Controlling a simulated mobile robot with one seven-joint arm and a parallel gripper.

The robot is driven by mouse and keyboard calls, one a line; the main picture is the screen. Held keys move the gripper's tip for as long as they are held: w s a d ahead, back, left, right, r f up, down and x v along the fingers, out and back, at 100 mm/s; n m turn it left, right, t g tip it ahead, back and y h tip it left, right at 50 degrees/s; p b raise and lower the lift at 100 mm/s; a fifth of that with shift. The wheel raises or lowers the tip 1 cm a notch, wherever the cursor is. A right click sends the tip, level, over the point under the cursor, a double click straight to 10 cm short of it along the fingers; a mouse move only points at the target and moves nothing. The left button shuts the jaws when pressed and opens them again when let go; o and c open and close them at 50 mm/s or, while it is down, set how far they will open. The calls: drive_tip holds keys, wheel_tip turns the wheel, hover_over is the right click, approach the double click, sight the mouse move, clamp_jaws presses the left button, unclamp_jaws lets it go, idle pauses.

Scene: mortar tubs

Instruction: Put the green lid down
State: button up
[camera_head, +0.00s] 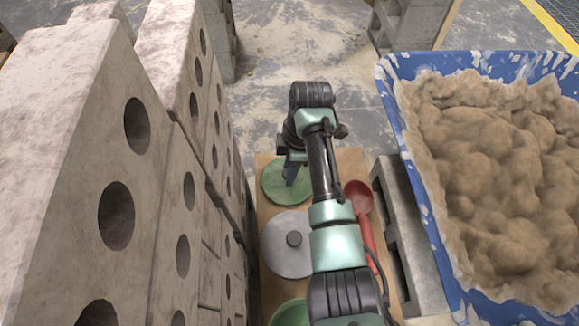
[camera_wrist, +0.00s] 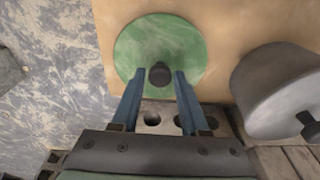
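The green lid (camera_head: 273,187) is a round disc at the far end of a tan board. In the wrist view the green lid (camera_wrist: 160,42) appears flat on the board, with a dark knob (camera_wrist: 160,75) at its middle. My gripper (camera_wrist: 159,76) is open, its two blue fingers on either side of the knob, with a visible gap on each side. In the head view my gripper (camera_head: 290,174) is over the lid and hides part of it; the knob is hidden there.
A grey lidded pot (camera_head: 285,258) stands on the board (camera_head: 262,162) nearer me, with another green round thing (camera_head: 290,314) at the bottom edge. A red ladle (camera_head: 359,198) and a blue mortar tub (camera_head: 412,150) are right. Tall pierced blocks (camera_head: 150,190) wall the left.

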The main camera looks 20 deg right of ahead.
drive_tip(key=shift+o, duration=1.2)
drive_tip(key=shift+r, duration=0.1)
wheel_tip(320, 180, up, 12)
drive_tip(key=d+p, duration=0.1)
drive_tip(key=p, duration=0.5)
drive_tip(key=shift+s+d, duration=0.2)
drive_tip(key=shift+d, duration=0.2)
